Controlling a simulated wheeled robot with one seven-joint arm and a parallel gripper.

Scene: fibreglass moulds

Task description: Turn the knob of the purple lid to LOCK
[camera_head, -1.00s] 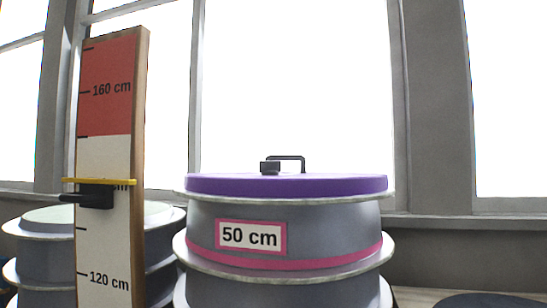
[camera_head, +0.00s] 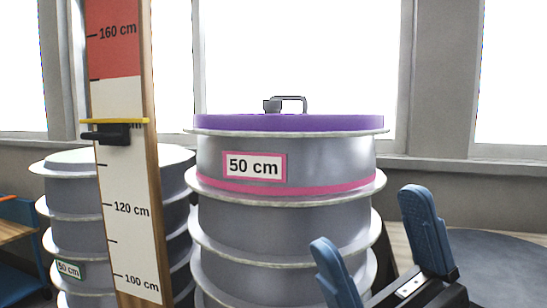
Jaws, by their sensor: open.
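The purple lid (camera_head: 330,122) sits on top of a tall stack of grey ribbed mould rings (camera_head: 330,152). A dark knob (camera_head: 272,105) and a bar handle (camera_head: 292,98) stand on the lid. I see the lid nearly edge-on, so the knob's setting and any LOCK mark cannot be read. My gripper (camera_head: 380,235) is at the lower right, with two blue fingers spread apart and nothing between them. It shows lower in the picture than the lid and to its right, apart from the knob.
A measuring board (camera_head: 120,180) with a black slider (camera_head: 105,133) and yellow pointer stands left of the stack. Another grey stack (camera_head: 75,220) is behind it. A dark round surface (camera_head: 500,260) is at the right. Windows line the back wall.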

